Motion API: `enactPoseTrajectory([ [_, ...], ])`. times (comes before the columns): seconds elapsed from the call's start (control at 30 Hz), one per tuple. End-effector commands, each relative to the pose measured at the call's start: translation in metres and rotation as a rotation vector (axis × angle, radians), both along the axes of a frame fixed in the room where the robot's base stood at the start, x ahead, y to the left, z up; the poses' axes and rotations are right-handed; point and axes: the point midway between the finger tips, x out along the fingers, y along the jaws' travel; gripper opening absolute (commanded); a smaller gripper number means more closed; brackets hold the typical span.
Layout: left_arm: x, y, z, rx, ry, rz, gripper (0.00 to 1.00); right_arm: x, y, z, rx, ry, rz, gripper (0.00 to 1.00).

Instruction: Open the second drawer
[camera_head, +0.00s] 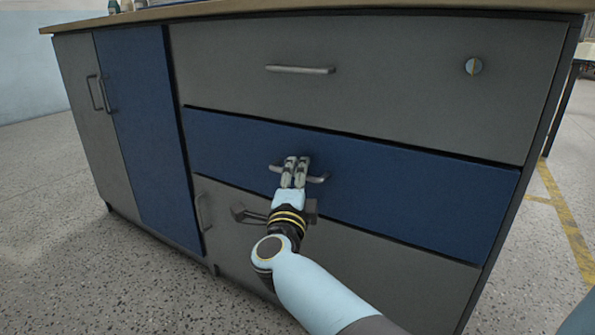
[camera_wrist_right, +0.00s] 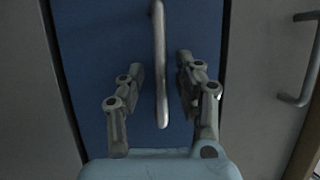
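The second drawer (camera_head: 410,196) has a blue front, below a grey top drawer, and looks closed. Its metal bar handle (camera_head: 318,179) is partly hidden by my right gripper (camera_head: 297,163). In the right wrist view the handle (camera_wrist_right: 160,75) runs upright in the picture, between the two fingers of my right gripper (camera_wrist_right: 160,82). Those fingers are open, one on each side of the handle, with visible gaps; how deep the handle sits between them is hard to tell. My left gripper is not in view.
The grey top drawer (camera_head: 390,70) has a handle (camera_head: 300,69) and a round lock (camera_head: 473,66). Blue and grey doors (camera_head: 145,130) with handles are at left. Speckled floor (camera_head: 60,240) is clear at left.

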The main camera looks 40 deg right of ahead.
Motion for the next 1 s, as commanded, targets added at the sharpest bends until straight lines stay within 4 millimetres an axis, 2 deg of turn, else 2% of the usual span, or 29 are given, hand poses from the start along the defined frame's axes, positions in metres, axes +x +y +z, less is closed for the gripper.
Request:
enactPoseTrajectory([
  [0.2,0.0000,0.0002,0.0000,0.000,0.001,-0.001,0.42,-0.0001,0.0000,-0.0002,0.000,0.000,0.000,0.33],
  [0.47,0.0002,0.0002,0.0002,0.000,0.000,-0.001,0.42,-0.0001,0.0001,-0.0002,0.000,0.000,0.000,0.00],
  [1.0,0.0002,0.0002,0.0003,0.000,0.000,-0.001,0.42,-0.0002,-0.0005,-0.0014,-0.001,0.004,0.000,0.00],
])
